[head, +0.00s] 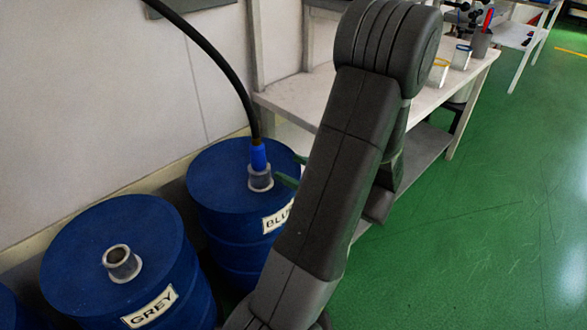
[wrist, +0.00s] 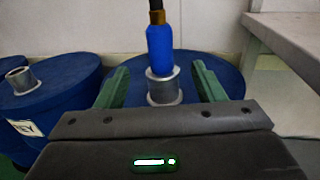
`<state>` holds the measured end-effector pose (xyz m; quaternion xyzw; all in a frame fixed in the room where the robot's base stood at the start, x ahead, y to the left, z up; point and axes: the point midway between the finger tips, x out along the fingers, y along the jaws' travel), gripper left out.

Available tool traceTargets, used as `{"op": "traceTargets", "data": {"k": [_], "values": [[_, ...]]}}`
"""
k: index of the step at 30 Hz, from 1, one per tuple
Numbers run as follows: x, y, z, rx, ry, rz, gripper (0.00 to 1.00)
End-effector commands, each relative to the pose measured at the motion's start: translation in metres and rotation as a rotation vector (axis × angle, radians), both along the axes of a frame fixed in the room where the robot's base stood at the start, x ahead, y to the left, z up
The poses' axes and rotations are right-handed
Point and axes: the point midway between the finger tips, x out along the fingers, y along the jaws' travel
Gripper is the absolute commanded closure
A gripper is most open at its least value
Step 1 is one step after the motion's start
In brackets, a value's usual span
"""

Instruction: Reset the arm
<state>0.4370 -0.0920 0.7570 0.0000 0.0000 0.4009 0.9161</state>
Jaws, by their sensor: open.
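My arm rises through the middle of the head view, and my gripper (head: 281,172) is mostly hidden behind it, with green fingers showing near the blue-labelled drum. In the wrist view my gripper (wrist: 160,88) is open, one green finger on each side of a blue nozzle (wrist: 160,48). The nozzle sits upright in the grey collar (wrist: 163,86) on the drum's lid. In the head view the nozzle (head: 258,157) hangs on a black hose (head: 222,66) and stands in the collar (head: 260,180). I see no finger touching the nozzle.
A blue drum labelled GREY (head: 80,255) with an empty collar (head: 122,263) stands left of the drum labelled BLUE (head: 215,180). A workbench (head: 290,97) with cups stands along the wall behind my arm. The green floor (head: 480,220) at right is clear.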

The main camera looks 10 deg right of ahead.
Motion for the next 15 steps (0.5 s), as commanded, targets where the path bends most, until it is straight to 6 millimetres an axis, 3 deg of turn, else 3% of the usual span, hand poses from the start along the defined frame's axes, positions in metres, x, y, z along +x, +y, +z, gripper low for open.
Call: {"op": "traceTargets", "data": {"k": [8,15], "values": [[0.006,0.006,0.000,0.000,-0.001,0.003,0.37],[0.028,0.032,-0.001,-0.001,-0.001,0.004,0.37]]}}
